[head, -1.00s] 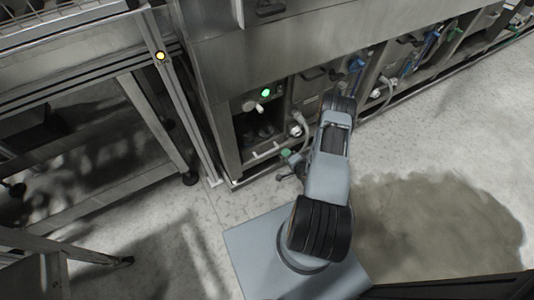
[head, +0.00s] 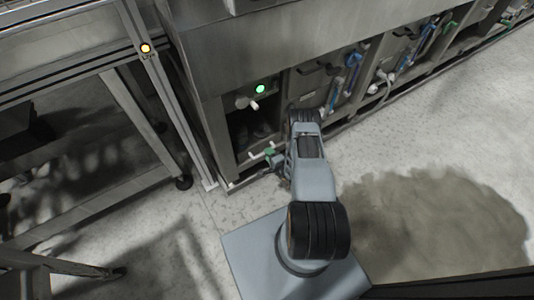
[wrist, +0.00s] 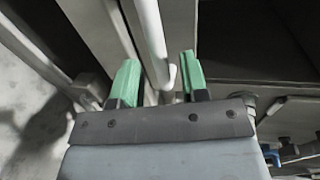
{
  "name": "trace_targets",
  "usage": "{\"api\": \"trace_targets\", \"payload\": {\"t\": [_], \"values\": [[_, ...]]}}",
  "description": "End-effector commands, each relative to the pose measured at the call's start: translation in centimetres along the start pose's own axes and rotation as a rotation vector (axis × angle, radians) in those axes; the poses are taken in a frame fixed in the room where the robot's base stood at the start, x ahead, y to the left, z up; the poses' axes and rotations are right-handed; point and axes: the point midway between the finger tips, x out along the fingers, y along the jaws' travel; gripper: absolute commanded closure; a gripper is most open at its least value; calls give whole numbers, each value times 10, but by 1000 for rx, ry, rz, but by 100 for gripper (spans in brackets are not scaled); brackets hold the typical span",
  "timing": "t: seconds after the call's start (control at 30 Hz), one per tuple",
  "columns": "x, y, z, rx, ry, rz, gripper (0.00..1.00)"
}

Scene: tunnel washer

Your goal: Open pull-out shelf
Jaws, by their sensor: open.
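The pull-out shelf sits low in the open compartment under the green light, with a white bar handle (head: 256,154) along its front edge. The handle also shows in the wrist view (wrist: 150,42), running lengthwise to a bent end between my fingers. My gripper (head: 271,155) is at the right part of the handle in the head view. Its two green fingertips (wrist: 158,80) are apart, one on each side of the white bar in the picture. I cannot tell whether they touch it. The shelf looks pushed in, and its inside is dark.
A metal post (head: 165,90) and frame stand to the left. Hoses and valves (head: 380,82) line the machine to the right. Floor (head: 390,140) is clear in front.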

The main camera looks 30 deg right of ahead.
Motion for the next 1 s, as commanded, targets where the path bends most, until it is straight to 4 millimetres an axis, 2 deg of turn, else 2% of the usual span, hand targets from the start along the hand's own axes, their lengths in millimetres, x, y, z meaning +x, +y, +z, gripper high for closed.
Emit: {"api": "trace_targets", "payload": {"t": [0.1,0.23,0.63,1.0], "values": [[14,1,0,-2,-1,-1,59],[23,1,-1,-2,1,0,59],[28,0,-1,-1,1,1,59],[27,0,-1,0,2,1,94]]}}
